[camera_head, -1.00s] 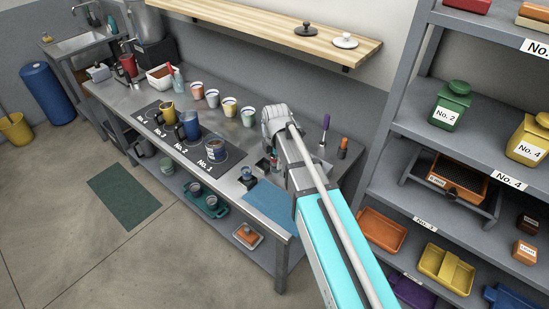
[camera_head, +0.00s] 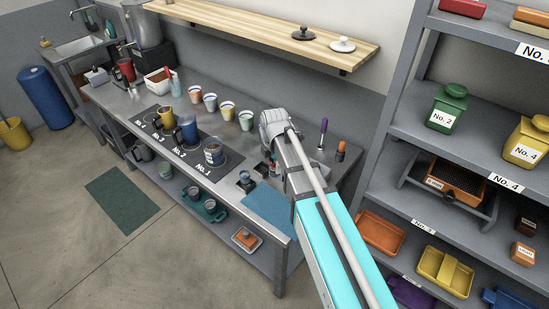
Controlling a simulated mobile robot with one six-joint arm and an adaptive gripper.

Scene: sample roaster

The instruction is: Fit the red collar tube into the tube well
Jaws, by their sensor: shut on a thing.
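My gripper (camera_head: 271,165) is low over the right part of the steel counter, largely hidden behind my own wrist and arm. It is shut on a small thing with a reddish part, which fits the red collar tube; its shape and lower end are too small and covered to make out. A small dark bluish holder (camera_head: 245,181) stands on the counter just left of my gripper, apart from it. I cannot tell whether it is the tube well. No other tube well can be made out.
A blue mat (camera_head: 270,212) lies at the counter's front right. Several cups (camera_head: 228,108) stand along the back, and mugs stand on a dark numbered strip (camera_head: 228,164). A purple-handled tool (camera_head: 323,130) stands behind right. A grey shelf rack (camera_head: 400,205) rises on the right.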

